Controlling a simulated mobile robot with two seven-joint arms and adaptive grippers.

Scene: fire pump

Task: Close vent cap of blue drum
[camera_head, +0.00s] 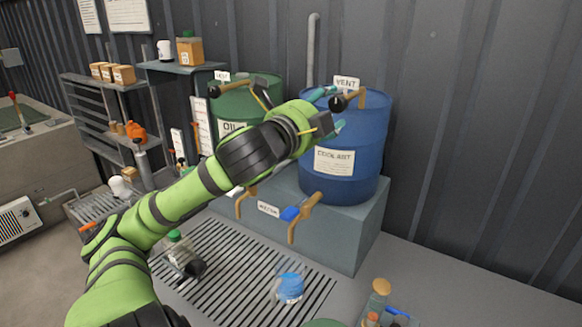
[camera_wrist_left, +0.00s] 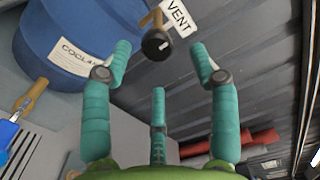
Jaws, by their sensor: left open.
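The blue drum (camera_head: 362,140) with its coolant label stands on a grey pedestal at the back; part of it shows in the left wrist view (camera_wrist_left: 75,30). Its vent cap (camera_head: 338,103), a black round knob on a brown stem beside the VENT sign, sits at the drum's top left. In the left wrist view the black vent cap (camera_wrist_left: 157,45) lies between the fingertips, with no clear contact. My left gripper (camera_head: 331,108) is open, its teal fingers spread near the cap; it also shows in the left wrist view (camera_wrist_left: 160,60). I cannot tell whether the cap is closed.
A green oil drum (camera_head: 245,98) stands left of the blue drum, partly hidden by my left arm. Brown taps (camera_head: 304,216) project below the drums. A blue-filled beaker (camera_head: 289,288) and a green-capped bottle (camera_head: 180,250) stand on the grating. The corrugated wall is close behind.

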